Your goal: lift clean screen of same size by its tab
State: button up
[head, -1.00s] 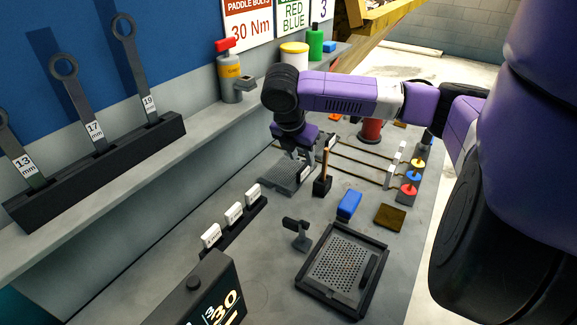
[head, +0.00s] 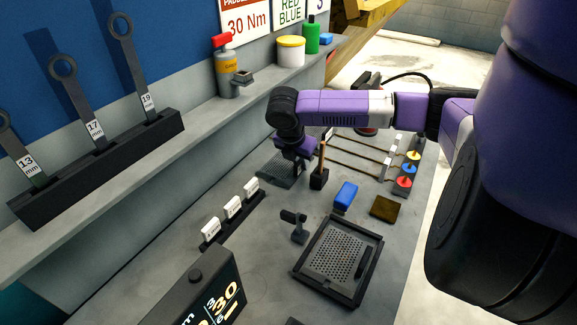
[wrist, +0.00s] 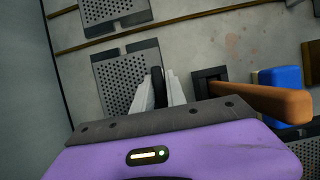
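A grey perforated screen (wrist: 118,85) with a dark frame lies on the bench below my gripper. It also shows in the head view (head: 276,168), partly hidden by my arm. A black upright tab (wrist: 157,84) stands at its right side. My gripper (wrist: 159,88) is down at this tab, with one pale finger on each side of it. I cannot tell whether the fingers press on the tab. A second perforated screen (wrist: 112,9) lies farther off in the wrist view. In the head view, a larger perforated screen (head: 335,253) sits in a black frame (head: 312,287) at the front.
A brush holder (head: 319,179) with an upright wooden handle (wrist: 262,101) stands close right of my gripper. A blue block (head: 345,196), a brown pad (head: 386,208) and a dark stand (head: 297,228) are nearer. White labelled tags (head: 232,207) line the left. Brown rods (head: 368,162) lie behind.

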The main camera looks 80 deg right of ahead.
grip_shut()
dwell(1.1)
jog(key=shift+r, duration=0.15)
